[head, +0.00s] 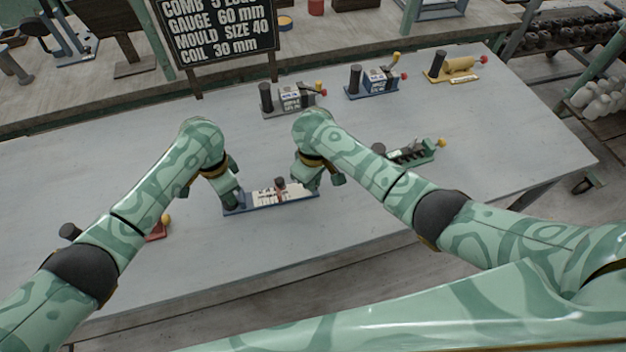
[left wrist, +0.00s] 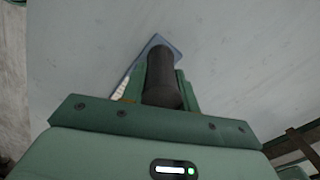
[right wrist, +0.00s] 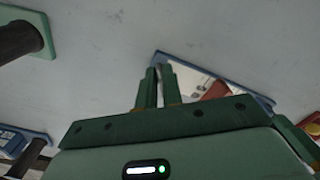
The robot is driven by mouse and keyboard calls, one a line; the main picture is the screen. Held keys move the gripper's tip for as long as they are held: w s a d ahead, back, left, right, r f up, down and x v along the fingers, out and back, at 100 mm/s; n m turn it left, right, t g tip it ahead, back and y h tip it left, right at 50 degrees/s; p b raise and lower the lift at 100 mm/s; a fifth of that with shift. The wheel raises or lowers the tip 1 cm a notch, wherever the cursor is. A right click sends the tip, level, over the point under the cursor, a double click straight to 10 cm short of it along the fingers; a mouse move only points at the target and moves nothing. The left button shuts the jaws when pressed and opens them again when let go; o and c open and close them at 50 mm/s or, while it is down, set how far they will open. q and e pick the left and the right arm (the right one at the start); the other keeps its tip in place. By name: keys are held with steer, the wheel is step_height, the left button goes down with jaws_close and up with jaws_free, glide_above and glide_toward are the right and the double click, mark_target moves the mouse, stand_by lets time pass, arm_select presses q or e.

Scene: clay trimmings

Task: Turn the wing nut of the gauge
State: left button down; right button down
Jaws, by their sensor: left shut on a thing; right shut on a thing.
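The gauge is a long blue base (head: 262,208) with a white scale plate (head: 268,196) and a dark-topped reddish slider (head: 280,187) near its middle. It lies on the grey table. My left gripper (head: 232,197) is shut on the black upright handle (left wrist: 162,75) at the gauge's left end. My right gripper (head: 314,184) is at the gauge's right end. In the right wrist view its fingers (right wrist: 158,88) are close together around a small thin part, with the blue base and reddish slider (right wrist: 216,90) beyond. That part is mostly hidden; I cannot see the wing nut's shape.
Grey (head: 290,98), blue (head: 374,82) and yellow (head: 456,68) devices stand along the back. A red device (head: 156,231) is partly behind my left arm. A black sign (head: 218,28) reads "GAUGE 60 mm".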

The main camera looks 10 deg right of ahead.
steer(key=n, duration=0.4)
steer(key=shift+w+d+n, duration=0.2)
steer(key=shift+n, duration=0.2)
steer(key=n, duration=0.4)
steer(key=shift+w+d, duration=0.1)
steer(key=shift+w, duration=0.15)
steer(key=n, duration=0.5)
steer(key=shift+w, duration=0.25)
steer(key=shift+w+n, duration=0.2)
steer(key=shift+n, duration=1.8)
steer(key=c, duration=1.5)
jaws_free()
steer(key=shift+c, duration=0.2)
step_height(320, 180, up, 12)
